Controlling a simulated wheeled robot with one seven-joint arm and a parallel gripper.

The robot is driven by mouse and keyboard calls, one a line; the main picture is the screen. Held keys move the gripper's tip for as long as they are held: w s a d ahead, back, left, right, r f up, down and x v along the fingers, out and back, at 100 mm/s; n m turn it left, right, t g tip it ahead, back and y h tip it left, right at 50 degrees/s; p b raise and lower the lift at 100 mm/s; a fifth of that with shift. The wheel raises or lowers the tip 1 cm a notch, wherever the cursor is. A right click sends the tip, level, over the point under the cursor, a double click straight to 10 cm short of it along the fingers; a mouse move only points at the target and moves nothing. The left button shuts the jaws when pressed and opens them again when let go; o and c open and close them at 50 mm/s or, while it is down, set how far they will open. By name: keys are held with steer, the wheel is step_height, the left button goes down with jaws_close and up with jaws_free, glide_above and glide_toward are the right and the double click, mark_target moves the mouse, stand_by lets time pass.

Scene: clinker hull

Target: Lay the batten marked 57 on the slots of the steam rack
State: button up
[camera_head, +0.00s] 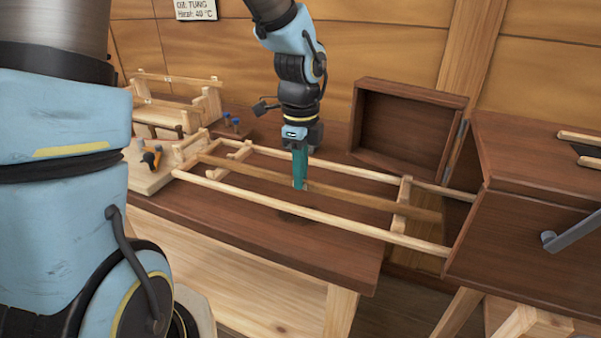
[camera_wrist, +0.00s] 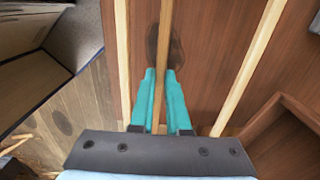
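The steam rack is a pale wooden frame with two long rails (camera_head: 300,210) and notched crosspieces (camera_head: 401,204). A darker brown batten (camera_head: 350,200) runs lengthwise between the rails, over the crosspieces; I cannot tell whether it is seated in the slots. No number is readable on it. My gripper (camera_head: 299,187) points down at the middle of the batten, with its teal fingers on either side. In the wrist view, the batten (camera_wrist: 161,40) passes between the fingertips (camera_wrist: 160,72), which look closed on it. The rails (camera_wrist: 123,50) stand apart on both sides.
The rack's right end reaches the dark steam box (camera_head: 530,220), which has a grey handle (camera_head: 565,236). An open dark wooden tray (camera_head: 405,125) stands behind. A pale wooden stand (camera_head: 180,105) and small tools (camera_head: 151,157) are at left. The dark bench top (camera_head: 330,255) is clear in front.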

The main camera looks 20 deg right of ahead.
steer(key=o, duration=0.5)
steer(key=shift+o, duration=0.2)
steer(key=shift+r, duration=0.1)
step_height(320, 180, up, 11)
steer(key=b, duration=0.1)
steer(key=a+f+n, duration=0.5)
steer(key=a+n, duration=0.7)
steer(key=w+a+f+n+t, duration=0.1)
steer(key=a+f+n, duration=0.4)
steer(key=a+n, duration=0.8)
steer(key=shift+a+n+t, duration=0.15)
steer(key=shift+n+t, duration=0.15)
